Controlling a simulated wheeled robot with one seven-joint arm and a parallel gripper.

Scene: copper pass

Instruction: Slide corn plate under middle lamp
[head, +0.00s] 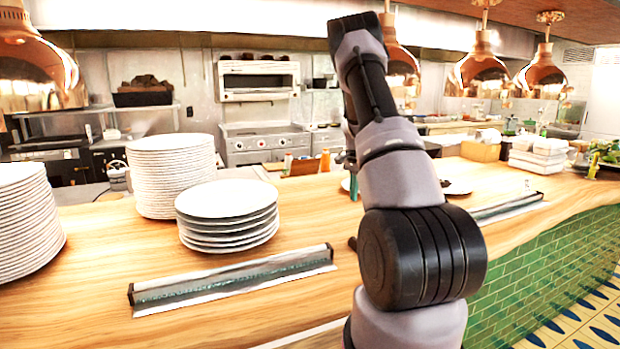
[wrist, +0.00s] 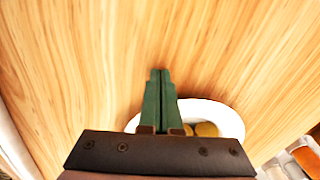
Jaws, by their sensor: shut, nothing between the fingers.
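My gripper (wrist: 160,76) is shut and empty, its two green fingers together over bare wooden counter. A white plate (wrist: 228,116) with yellow-brown pieces, likely the corn, lies just behind and right of the fingers in the wrist view. The gripper body hides part of it, and I cannot tell whether they touch. In the head view my arm hides most of that area. Copper lamps hang over the counter: one at far left (head: 38,68), one partly behind my arm (head: 402,68), and two to the right (head: 480,72) (head: 545,72).
Stacks of white plates stand on the left of the counter (head: 100,255): a low stack (head: 228,215), a tall stack (head: 172,175) and one at the left edge (head: 25,210). A metal ticket rail (head: 235,280) lies in front. White containers (head: 540,153) stand at right.

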